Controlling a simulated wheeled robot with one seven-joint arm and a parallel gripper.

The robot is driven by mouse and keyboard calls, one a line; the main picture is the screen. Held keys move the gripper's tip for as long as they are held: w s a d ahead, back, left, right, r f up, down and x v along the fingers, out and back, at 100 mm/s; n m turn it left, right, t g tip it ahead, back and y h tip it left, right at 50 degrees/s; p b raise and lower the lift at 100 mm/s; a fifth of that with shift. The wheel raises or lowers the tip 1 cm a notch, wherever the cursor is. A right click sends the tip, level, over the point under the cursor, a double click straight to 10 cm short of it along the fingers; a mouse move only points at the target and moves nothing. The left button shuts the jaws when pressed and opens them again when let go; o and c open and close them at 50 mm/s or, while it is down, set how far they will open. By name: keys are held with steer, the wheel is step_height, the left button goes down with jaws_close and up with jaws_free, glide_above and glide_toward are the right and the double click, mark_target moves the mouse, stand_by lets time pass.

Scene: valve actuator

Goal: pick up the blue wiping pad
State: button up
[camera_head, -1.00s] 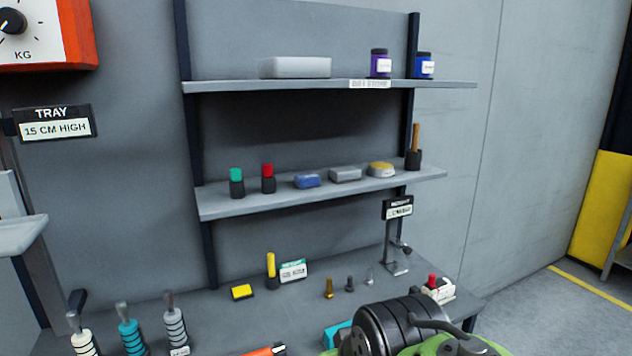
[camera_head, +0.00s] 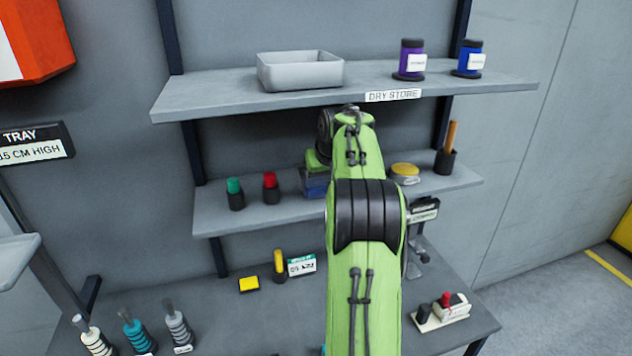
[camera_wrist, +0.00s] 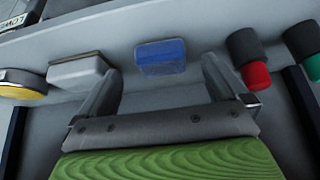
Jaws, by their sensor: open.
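The blue wiping pad (camera_wrist: 161,57) lies on the middle shelf, seen in the wrist view between and beyond my two fingertips. In the head view the blue pad (camera_head: 316,184) is partly hidden by my arm. My gripper (camera_wrist: 168,85) is open and empty, its fingers pointing at the shelf with one finger on either side of the pad's line. The left finger is close to a grey block (camera_wrist: 80,70). The right finger is close to a red-tipped black item (camera_wrist: 250,60). The fingers do not appear to touch the pad.
On the same shelf (camera_head: 290,215) stand a green-capped item (camera_head: 235,193), a red-capped item (camera_head: 271,187), a yellow-topped round thing (camera_head: 405,173) and a dark cup with a wooden handle (camera_head: 447,155). The upper shelf (camera_head: 210,96) hangs above, holding a grey tray (camera_head: 300,72) and two jars.

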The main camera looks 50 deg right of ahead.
mark_target(316, 182)
steer(key=shift+w+d+r+p, duration=0.15)
steer(key=shift+w+p, duration=0.15)
steer(key=shift+w, duration=0.1)
steer(key=shift+w+d+r+p, duration=0.15)
steer(key=shift+w+p, duration=0.15)
steer(key=shift+w, duration=0.05)
steer(key=x, duration=0.4)
steer(key=shift+w+d, duration=0.35)
steer(key=shift+s+a+r, duration=0.1)
steer(key=shift+s+a, duration=0.1)
steer(key=shift+s, duration=0.05)
steer(key=shift+s+a, duration=0.1)
steer(key=shift+c, duration=1.1)
steer(key=c, duration=0.8)
steer(key=shift+c, duration=0.2)
